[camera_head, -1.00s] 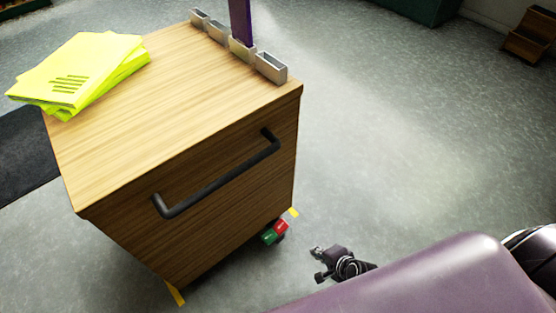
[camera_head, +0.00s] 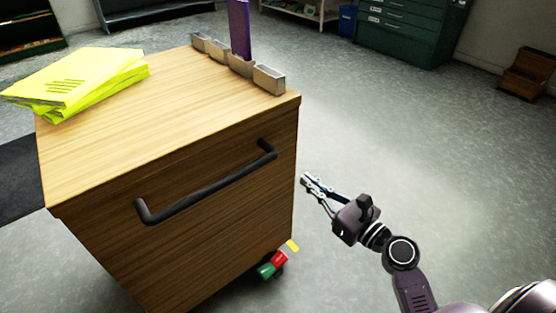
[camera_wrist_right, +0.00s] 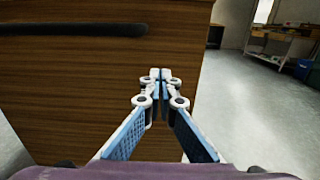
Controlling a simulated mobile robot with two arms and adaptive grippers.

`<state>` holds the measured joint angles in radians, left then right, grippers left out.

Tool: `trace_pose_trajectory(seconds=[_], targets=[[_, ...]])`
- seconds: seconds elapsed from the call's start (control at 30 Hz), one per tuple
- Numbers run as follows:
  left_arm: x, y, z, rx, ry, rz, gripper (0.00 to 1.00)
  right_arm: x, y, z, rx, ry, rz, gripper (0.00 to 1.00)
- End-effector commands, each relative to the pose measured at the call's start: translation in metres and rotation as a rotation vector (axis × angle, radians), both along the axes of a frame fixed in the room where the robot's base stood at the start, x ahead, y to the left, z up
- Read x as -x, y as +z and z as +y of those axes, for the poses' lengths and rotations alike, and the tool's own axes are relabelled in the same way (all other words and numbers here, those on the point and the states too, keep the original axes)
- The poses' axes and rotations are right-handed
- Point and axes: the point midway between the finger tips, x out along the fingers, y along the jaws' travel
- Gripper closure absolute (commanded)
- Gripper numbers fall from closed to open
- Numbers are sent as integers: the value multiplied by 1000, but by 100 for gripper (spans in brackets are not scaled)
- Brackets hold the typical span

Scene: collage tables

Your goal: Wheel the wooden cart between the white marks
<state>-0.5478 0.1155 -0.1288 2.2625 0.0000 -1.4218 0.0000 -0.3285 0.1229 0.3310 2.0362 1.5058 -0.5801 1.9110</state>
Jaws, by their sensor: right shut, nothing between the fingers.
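The wooden cart (camera_head: 140,130) stands at the left of the head view, with its front panel and black bar handle (camera_head: 205,190) facing me. My right gripper (camera_head: 308,179) is just right of the cart's front right edge in the head view, empty. In the right wrist view its fingers (camera_wrist_right: 160,76) meet at the tips before the wooden panel (camera_wrist_right: 90,85), near its right edge. The handle's end (camera_wrist_right: 100,29) shows at upper left there, apart from the fingers. A red and green pedal (camera_head: 273,265) sits low at the cart's right front corner. No white marks are visible. My left gripper is not in view.
Yellow folders (camera_head: 75,78) lie on the cart top, and small metal holders (camera_head: 268,79) line its back right edge, with a purple upright (camera_head: 239,28). Green drawers (camera_head: 410,28) stand behind. The floor at right is clear.

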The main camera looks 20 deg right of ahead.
Motion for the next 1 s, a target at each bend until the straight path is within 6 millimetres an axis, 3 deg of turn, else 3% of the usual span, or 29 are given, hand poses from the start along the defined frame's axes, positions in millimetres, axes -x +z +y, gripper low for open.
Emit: trace_pose_trajectory(seconds=[0.33, 0.6, 1.0], targets=[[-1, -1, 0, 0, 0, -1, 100, -63, 1, 21, 0, 0, -3, 100], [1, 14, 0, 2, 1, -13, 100, -103, 0, 34, 2, -1, -2, 100], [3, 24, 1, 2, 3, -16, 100, -118, -1, 39, 2, 0, 0, 100]])
